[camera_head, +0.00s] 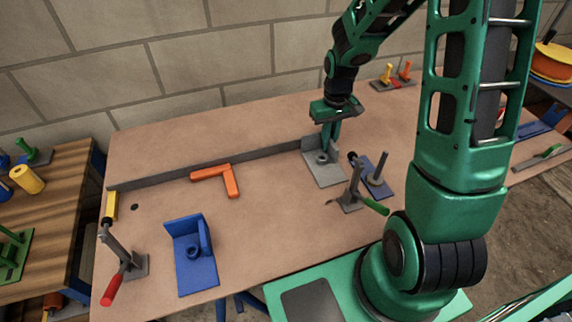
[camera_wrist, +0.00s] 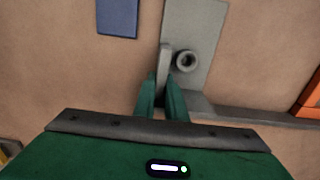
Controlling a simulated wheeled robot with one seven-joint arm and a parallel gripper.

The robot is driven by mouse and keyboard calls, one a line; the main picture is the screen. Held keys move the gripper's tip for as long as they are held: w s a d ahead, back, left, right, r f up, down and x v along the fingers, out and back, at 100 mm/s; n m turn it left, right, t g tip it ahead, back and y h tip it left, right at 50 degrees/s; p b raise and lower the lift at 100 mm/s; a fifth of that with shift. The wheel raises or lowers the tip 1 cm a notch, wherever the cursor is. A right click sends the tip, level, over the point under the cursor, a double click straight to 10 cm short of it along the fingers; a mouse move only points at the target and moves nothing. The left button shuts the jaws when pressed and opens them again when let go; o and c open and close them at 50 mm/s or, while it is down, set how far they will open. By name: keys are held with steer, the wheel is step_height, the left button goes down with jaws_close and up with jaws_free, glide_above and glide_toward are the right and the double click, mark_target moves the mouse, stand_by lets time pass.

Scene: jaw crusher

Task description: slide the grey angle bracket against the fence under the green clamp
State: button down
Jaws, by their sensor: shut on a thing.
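The grey angle bracket (camera_head: 325,174) lies on the table with its base flat and its upright plate standing; a round boss rises from its base. In the wrist view the bracket (camera_wrist: 203,30) shows with its upright plate between the fingers. My gripper (camera_head: 328,146) is shut on that upright plate, and its fingertips (camera_wrist: 165,85) are at the plate. The grey fence (camera_head: 222,163) runs along the table, and its right end is at the bracket. The green-handled clamp (camera_head: 354,192) stands just in front and to the right of the bracket, its handle (camera_head: 375,206) low to the right.
An orange L-shaped piece (camera_head: 230,180) lies by the fence. A blue bracket (camera_head: 186,270) and a red-handled clamp (camera_head: 130,266) are at the left front.

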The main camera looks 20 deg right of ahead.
steer(key=shift+d, duration=0.25)
steer(key=shift+w, duration=0.15)
steer(key=shift+w, duration=0.9)
steer(key=c, duration=1.7)
jaws_free()
steer(key=shift+r, duration=4)
